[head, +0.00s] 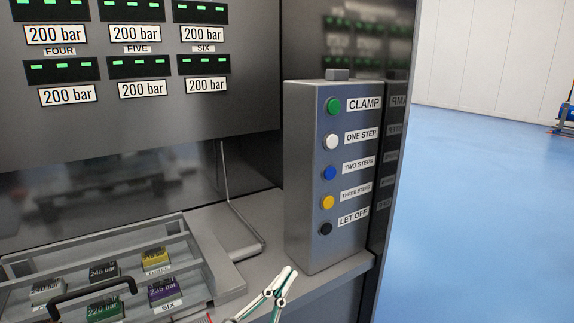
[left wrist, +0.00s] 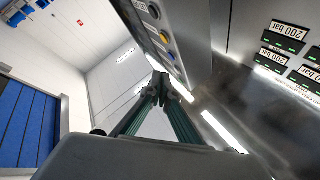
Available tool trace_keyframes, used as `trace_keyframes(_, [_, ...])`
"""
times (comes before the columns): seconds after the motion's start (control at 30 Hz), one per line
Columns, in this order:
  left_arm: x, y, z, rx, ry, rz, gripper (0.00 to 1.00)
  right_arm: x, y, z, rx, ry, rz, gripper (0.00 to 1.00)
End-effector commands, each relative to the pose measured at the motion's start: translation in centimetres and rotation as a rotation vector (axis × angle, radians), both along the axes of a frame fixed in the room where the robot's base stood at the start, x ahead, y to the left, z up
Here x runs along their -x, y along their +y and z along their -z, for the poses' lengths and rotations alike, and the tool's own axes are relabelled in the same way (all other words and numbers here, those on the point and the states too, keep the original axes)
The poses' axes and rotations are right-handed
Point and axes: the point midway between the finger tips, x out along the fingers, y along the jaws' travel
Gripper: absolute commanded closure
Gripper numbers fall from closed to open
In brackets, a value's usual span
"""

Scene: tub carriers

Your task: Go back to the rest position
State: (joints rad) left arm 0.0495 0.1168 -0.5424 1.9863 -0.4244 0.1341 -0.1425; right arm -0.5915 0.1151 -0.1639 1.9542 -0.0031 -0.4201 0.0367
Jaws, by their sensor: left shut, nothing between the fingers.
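My left gripper (head: 284,276) is at the bottom middle of the head view, with its fingers closed and nothing between them. It appears in front of the ledge, just below the grey button box (head: 309,240). In the left wrist view its green-sided fingers (left wrist: 158,68) meet at their tips, pointing up past the buttons. The box has a green CLAMP button (head: 334,106), a white ONE STEP, a blue TWO STEPS, a yellow THREE STEPS and a black LET OFF button (head: 326,228). My right gripper is in neither view.
A grey tub (head: 196,262) with a black handle (head: 95,289) holds several coloured blocks with pressure readings. A dark panel (head: 200,115) with several 200 bar displays stands behind. Open blue floor (head: 490,200) lies to the right.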

Motion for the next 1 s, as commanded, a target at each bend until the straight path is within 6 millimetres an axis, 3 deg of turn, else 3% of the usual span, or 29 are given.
trace_keyframes(0.03, [-0.1, 1.5, 3.2, 0.004, 0.096, -0.032, 1.0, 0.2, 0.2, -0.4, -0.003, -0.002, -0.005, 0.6])
trace_keyframes(0.1, [0.0, 3.5, 7.4, 0.012, 0.221, -0.074, 1.0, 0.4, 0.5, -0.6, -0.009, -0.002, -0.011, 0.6])
trace_keyframes(0.27, [1.7, 7.6, 16.1, 0.022, 0.466, -0.154, 1.0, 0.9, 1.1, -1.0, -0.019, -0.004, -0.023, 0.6])
trace_keyframes(0.47, [6.8, 12.7, 26.4, 0.024, 0.764, -0.254, 1.0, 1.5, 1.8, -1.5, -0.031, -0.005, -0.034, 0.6])
trace_keyframes(0.6, [12.0, 16.2, 32.7, 0.023, 0.962, -0.321, 1.0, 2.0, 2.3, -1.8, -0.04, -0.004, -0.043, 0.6])
trace_keyframes(0.7, [15.3, 18.0, 35.8, 0.021, 1.068, -0.358, 1.0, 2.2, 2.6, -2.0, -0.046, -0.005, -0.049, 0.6])
trace_keyframes(0.8, [17.6, 19.2, 37.6, 0.02, 1.136, -0.381, 1.0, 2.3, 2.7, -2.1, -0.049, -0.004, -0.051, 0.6])
trace_keyframes(1.0, [19.0, 20.0, 38.8, 0.019, 1.18, -0.396, 1.0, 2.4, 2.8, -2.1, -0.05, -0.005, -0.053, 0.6])
